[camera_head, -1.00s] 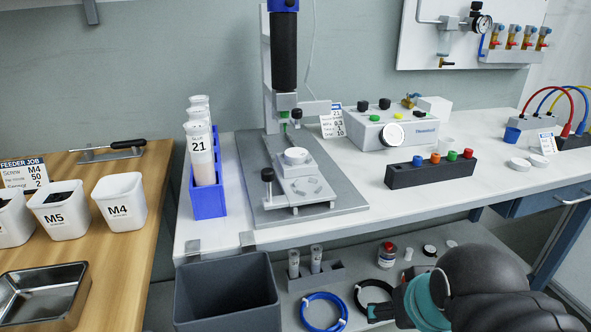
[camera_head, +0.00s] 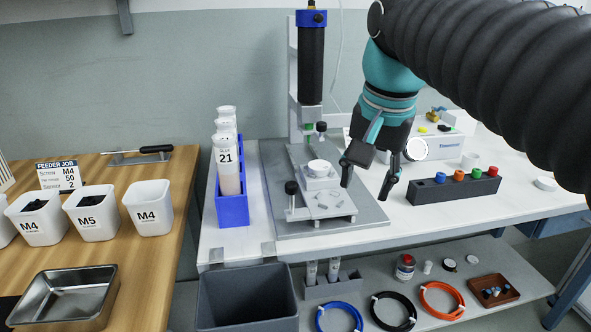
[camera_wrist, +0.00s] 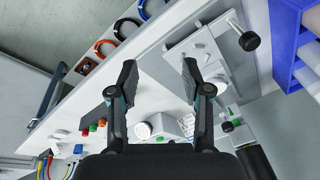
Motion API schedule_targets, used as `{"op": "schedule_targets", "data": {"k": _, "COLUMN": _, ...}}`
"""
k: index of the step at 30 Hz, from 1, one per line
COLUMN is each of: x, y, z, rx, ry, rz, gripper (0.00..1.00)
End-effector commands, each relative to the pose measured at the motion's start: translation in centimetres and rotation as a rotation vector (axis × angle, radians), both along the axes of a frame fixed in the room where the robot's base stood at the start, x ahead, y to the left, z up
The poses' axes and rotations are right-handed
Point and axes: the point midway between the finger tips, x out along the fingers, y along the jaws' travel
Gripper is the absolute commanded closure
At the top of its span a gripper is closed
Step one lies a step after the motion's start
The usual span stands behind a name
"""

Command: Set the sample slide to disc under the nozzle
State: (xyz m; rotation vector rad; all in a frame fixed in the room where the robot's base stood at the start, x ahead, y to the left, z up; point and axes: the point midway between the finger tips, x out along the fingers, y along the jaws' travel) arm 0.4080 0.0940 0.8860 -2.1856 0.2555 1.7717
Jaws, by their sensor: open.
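The sample slide (camera_head: 325,202) is a light grey plate with small flat pieces on its front part and a round white disc (camera_head: 319,168) further back. A black knob (camera_head: 291,187) stands at its front left; it also shows in the wrist view (camera_wrist: 249,40). The black dispenser barrel (camera_head: 311,65) hangs on the gantry above the rear of the slide; the nozzle tip is too small to make out. My gripper (camera_head: 367,181) is open and empty, pointing down just right of the slide, apart from it. In the wrist view, my fingers (camera_wrist: 160,74) are spread wide, with the slide (camera_wrist: 203,45) beyond the right finger.
A blue rack (camera_head: 233,207) with labelled white tubes stands left of the base plate (camera_head: 275,218). A dark block with coloured caps (camera_head: 452,190) stands right of my gripper. The controller box (camera_head: 445,145) is behind it. A grey bin (camera_head: 247,298) sits at the front.

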Motion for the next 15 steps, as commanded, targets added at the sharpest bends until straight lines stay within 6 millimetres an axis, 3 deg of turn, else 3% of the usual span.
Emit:
{"op": "schedule_targets", "data": {"k": 6, "x": 3.2, "y": 5.3, "z": 5.6, "rx": 0.008, "ry": 0.106, "rz": -0.122, "gripper": 0.51}}
{"op": "schedule_targets", "data": {"k": 15, "x": 4.6, "y": 10.9, "z": 9.7, "rx": -0.017, "ry": 0.209, "rz": -0.273, "gripper": 0.51}}
